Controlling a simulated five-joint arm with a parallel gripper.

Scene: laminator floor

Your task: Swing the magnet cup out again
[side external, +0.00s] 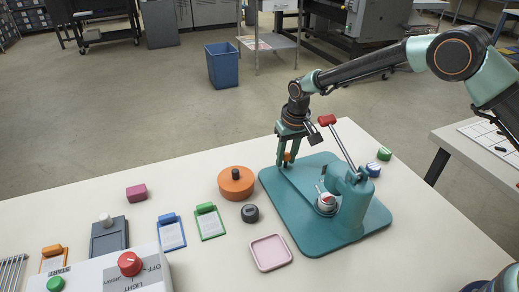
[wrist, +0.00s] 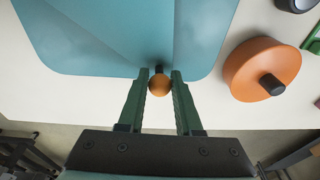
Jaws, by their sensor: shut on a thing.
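The teal fixture (side external: 301,219) lies on the pale table, with a post and a long lever ending in a red handle (side external: 327,120). A small silver round part (side external: 326,203), perhaps the magnet cup, sits at the post's near side; I cannot tell for sure. My gripper (side external: 289,160) points down at the fixture's far left edge, shut on an orange ball knob (side external: 287,156). In the wrist view my gripper (wrist: 160,81) has one finger on each side of the orange knob (wrist: 159,86), at the edge of the teal plate (wrist: 105,35). A dark stub shows behind the knob.
A round orange pot (side external: 236,184) with a black knob and a dark puck (side external: 250,213) stand left of the fixture. A pink tray (side external: 270,252) lies in front. Clipboards lie farther left.

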